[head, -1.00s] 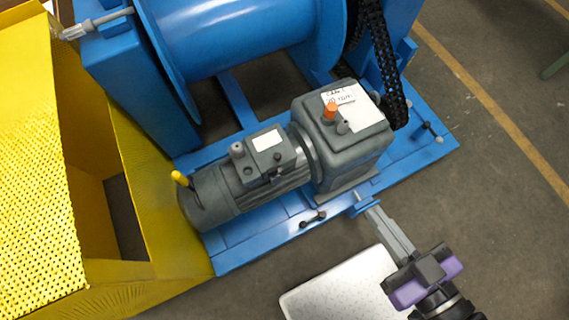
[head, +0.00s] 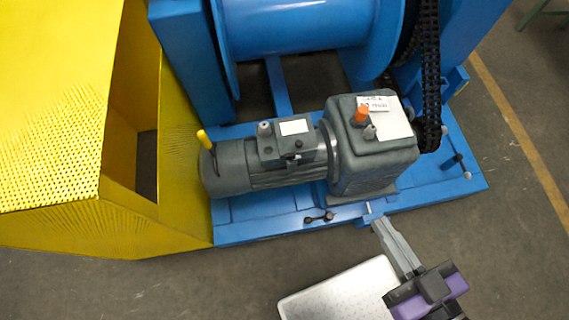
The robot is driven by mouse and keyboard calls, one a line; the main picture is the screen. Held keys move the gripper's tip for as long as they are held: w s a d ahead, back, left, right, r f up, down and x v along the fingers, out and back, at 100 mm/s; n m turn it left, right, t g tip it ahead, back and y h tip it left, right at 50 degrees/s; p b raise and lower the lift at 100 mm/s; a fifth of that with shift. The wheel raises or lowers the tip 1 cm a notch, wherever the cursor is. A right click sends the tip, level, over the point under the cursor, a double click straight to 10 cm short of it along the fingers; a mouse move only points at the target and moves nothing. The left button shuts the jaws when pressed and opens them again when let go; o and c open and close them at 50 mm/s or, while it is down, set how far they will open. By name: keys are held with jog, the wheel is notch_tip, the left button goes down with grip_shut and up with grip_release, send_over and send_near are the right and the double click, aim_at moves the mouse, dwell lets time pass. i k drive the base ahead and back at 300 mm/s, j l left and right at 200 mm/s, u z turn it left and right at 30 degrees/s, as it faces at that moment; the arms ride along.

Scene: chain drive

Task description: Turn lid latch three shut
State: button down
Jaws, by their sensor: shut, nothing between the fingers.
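The grey motor (head: 230,168) lies on the blue base frame, with a terminal box (head: 272,150) on top. The box lid carries a white label (head: 294,127). A small grey knob (head: 263,129) stands at the lid's left and a small dark fitting (head: 298,144) sits at its front right. I cannot tell which part is lid latch three or how it is turned. My gripper (head: 378,223) is shut and empty, by the front edge of the blue frame, below the gearbox. It is to the right of the motor and apart from the terminal box.
The grey gearbox (head: 372,160) has an orange cap (head: 361,115). A black chain (head: 427,80) and blue drum (head: 290,22) are behind. A yellow perforated guard (head: 60,150) stands left. A pale tray-like plate (head: 335,292) is below. Open floor (head: 180,290) lies at lower left.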

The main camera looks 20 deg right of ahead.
aim_at(290, 158)
jog(key=l+u, duration=0.15)
jog(key=i+j+u, duration=0.25)
jog(key=j, duration=0.2)
jog(key=i+j+u, duration=0.3)
jog(key=j, duration=0.1)
